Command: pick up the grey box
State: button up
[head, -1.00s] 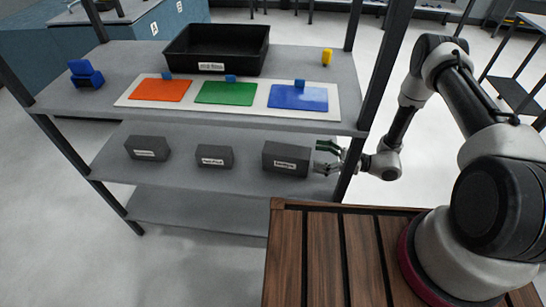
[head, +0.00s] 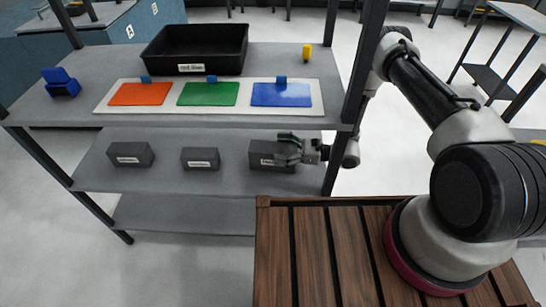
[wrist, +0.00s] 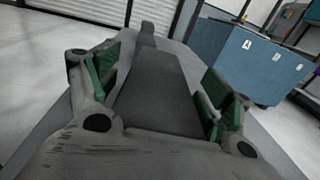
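Three dark grey boxes with white labels sit on the middle shelf: a left box (head: 130,154), a middle box (head: 200,159) and a right box (head: 260,148). The label text is too small to read. My gripper (head: 288,150) is at the right end of the right box and hides part of it. In the wrist view, this box (wrist: 155,88) lies between the two green-padded fingers of my gripper (wrist: 158,88). The fingers are open, one along each side of the box. Small gaps seem to show beside it. Another grey box (wrist: 147,35) shows beyond it.
The upper shelf above holds a black bin (head: 195,48), a white board with orange, green and blue panels (head: 208,110), a blue object (head: 60,82) and a yellow object (head: 307,51). A dark shelf post (head: 343,130) stands close to my arm.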

jog(key=c, duration=0.9)
jog(key=shift+c, duration=0.7)
